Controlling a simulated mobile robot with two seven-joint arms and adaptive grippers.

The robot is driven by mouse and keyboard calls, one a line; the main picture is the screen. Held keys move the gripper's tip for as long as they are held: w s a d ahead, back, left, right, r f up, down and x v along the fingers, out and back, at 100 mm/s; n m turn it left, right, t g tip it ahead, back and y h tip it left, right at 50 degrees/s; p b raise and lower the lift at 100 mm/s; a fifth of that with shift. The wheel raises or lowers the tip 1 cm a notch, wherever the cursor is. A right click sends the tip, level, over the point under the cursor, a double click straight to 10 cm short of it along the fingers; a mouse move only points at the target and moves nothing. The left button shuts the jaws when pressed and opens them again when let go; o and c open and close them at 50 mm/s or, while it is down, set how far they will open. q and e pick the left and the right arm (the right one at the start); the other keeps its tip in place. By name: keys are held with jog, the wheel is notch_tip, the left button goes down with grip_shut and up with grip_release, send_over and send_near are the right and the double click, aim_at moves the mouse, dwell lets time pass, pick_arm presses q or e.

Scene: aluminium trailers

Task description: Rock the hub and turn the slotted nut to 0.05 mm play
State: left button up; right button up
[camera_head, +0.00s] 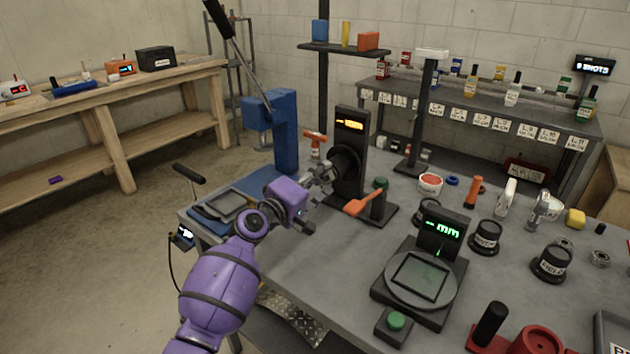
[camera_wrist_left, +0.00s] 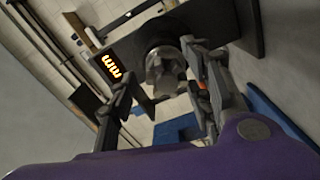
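The hub (camera_head: 346,165) is a dark round part on the face of a black upright stand (camera_head: 352,130) with an orange display. In the left wrist view, a silver slotted nut (camera_wrist_left: 164,70) shows at the hub's centre, and the display (camera_wrist_left: 112,66) reads "mm"; no clear number is legible. My left gripper (camera_head: 325,176) is at the hub's front, pointing at the nut. Its fingers (camera_wrist_left: 170,85) are spread to either side of the nut in the wrist view; contact is not clear. My right gripper is not in view.
A blue press (camera_head: 284,130) is behind left. A round gauge plate (camera_head: 420,280) with a green display and black cups (camera_head: 485,237) occupy the right.

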pick_arm(q)
jog(key=v, duration=1.2)
